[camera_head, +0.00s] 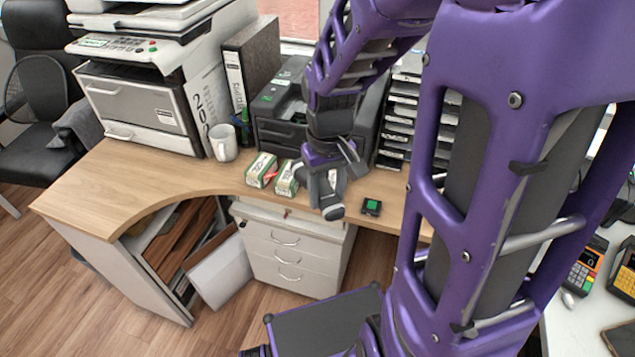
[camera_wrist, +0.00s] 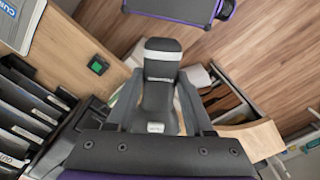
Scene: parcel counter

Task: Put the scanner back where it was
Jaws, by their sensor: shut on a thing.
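The scanner (camera_wrist: 160,68), dark grey with a lighter band near its rounded end, is between the fingers of my gripper (camera_wrist: 157,108) in the wrist view. In the head view the scanner (camera_head: 331,208) hangs below my gripper (camera_head: 330,178) at the desk's front edge. My gripper is shut on it. The fingers hide part of its body. A small black block with a green top (camera_head: 371,207) sits on the desk just right of the scanner; it also shows in the wrist view (camera_wrist: 98,65). I cannot tell whether the scanner touches the desk.
Two small green-and-white boxes (camera_head: 261,170) (camera_head: 286,179) stand left of my gripper on the wooden desk (camera_head: 120,185). A white mug (camera_head: 223,142), a black printer (camera_head: 280,120) and a stacked tray rack (camera_head: 400,115) stand behind. White drawers (camera_head: 288,255) are below.

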